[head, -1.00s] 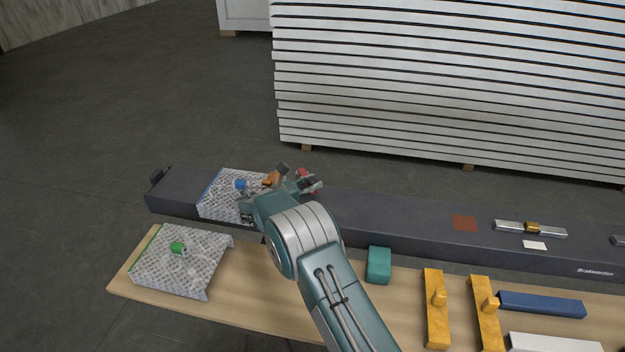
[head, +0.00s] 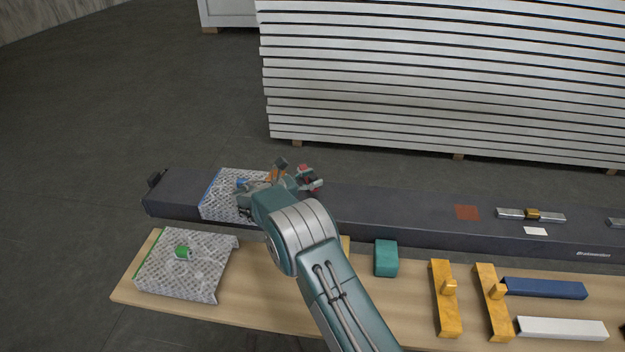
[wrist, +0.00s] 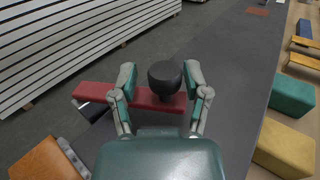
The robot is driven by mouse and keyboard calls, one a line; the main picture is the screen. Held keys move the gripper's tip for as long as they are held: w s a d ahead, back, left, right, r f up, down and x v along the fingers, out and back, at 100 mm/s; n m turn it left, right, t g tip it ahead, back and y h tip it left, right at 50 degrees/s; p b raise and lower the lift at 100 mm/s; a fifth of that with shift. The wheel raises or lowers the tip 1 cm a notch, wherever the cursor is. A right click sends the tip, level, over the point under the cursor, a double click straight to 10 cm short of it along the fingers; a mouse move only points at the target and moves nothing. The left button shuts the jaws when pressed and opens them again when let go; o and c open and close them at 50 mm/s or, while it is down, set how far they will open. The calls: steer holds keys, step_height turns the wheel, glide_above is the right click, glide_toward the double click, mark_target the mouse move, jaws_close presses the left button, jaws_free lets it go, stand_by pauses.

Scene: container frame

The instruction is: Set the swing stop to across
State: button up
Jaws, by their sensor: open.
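The swing stop looks to be the red bar (wrist: 150,101) with a round black knob (wrist: 165,77), on the dark beam (head: 400,208). In the wrist view the bar lies roughly crosswise in the picture, its longer part reaching left. My gripper (wrist: 161,80) is open, with one finger on each side of the knob. I cannot tell whether either finger touches it. In the head view my gripper (head: 309,180) hides most of the stop, and only bits of red show.
An orange block (wrist: 45,160) is close by at lower left in the wrist view. A perforated plate (head: 222,204) lies on the beam, another (head: 180,268) on the wooden bench (head: 285,305). A teal block (head: 386,258) and yellow pieces (head: 445,300) lie on the bench. Stacked white panels (head: 440,90) stand behind.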

steer(key=shift+s+a, duration=0.1)
steer(key=v, duration=1.2)
steer(key=shift+a+f, duration=0.1)
steer(key=shift+f, duration=0.1)
